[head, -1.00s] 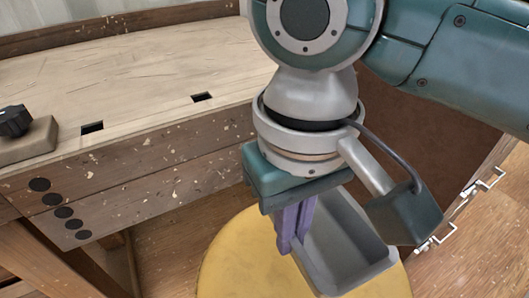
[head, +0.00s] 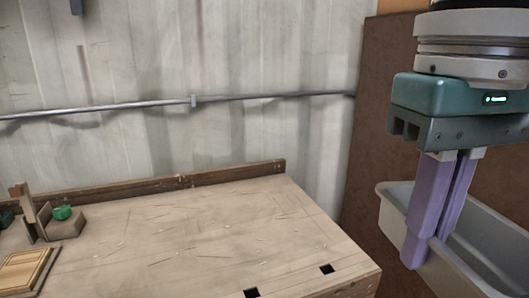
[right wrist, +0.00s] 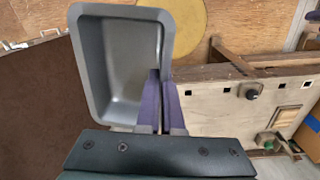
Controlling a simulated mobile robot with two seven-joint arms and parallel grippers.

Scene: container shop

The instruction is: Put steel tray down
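The steel tray (head: 470,252) is a grey, deep rectangular pan at the right of the head view. My right gripper (head: 428,252) is shut on the tray's near side wall, with its purple fingers pointing down. The tray hangs in the air to the right of the workbench (head: 200,232). In the right wrist view the empty tray (right wrist: 120,62) shows its open inside, with the fingers (right wrist: 160,85) on its rim at the lower right. My left gripper is not in view.
The bench top is mostly clear. A brown cabinet side (head: 375,130) is behind the tray. A yellow round seat (right wrist: 178,15) shows in the right wrist view.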

